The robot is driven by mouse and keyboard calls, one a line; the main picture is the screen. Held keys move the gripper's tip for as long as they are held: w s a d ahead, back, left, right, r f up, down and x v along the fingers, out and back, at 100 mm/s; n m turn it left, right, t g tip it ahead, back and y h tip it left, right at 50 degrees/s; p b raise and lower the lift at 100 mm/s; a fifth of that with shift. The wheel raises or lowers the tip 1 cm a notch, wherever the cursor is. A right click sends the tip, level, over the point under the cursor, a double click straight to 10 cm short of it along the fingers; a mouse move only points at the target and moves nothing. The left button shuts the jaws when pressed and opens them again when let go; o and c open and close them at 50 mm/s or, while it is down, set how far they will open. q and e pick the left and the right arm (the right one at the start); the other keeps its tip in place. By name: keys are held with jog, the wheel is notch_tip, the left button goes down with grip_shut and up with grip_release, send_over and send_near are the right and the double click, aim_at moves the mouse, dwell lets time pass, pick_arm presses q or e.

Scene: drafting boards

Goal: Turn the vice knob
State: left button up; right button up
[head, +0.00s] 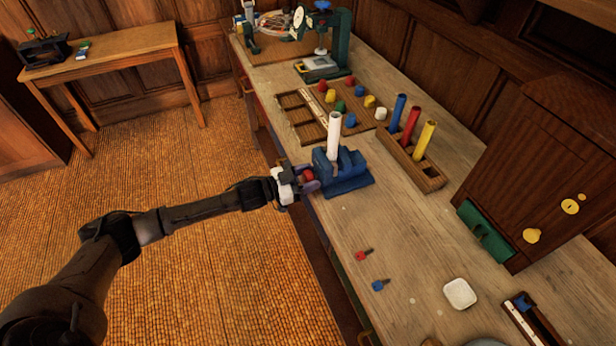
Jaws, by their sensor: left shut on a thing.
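A blue vice (345,178) stands at the near edge of the wooden workbench. A white cylinder (334,138) stands upright in it. The red vice knob (308,175) is on the vice's left side, facing me. My left gripper (307,181) reaches in from the left and is shut on the knob, its fingers either side of it. The fingers hide part of the knob. My right gripper does not show.
Behind the vice are a wooden tray (295,118), colored blocks (341,106) and a rack (433,181) with blue, red and yellow cylinders. A wooden cabinet stands at right.

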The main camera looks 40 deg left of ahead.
pick_arm(q)
jog(key=shift+c, duration=1)
jog(key=shift+r+m+p, duration=0.2)
jog(key=shift+m+p, duration=0.6)
jog(key=shift+p, duration=0.1)
jog(key=shift+f+m+p, duration=0.2)
jog(key=shift+m+p, duration=0.1)
jog(key=shift+m, duration=0.7)
jog(key=o, duration=0.9)
jog(key=shift+s, duration=0.15)
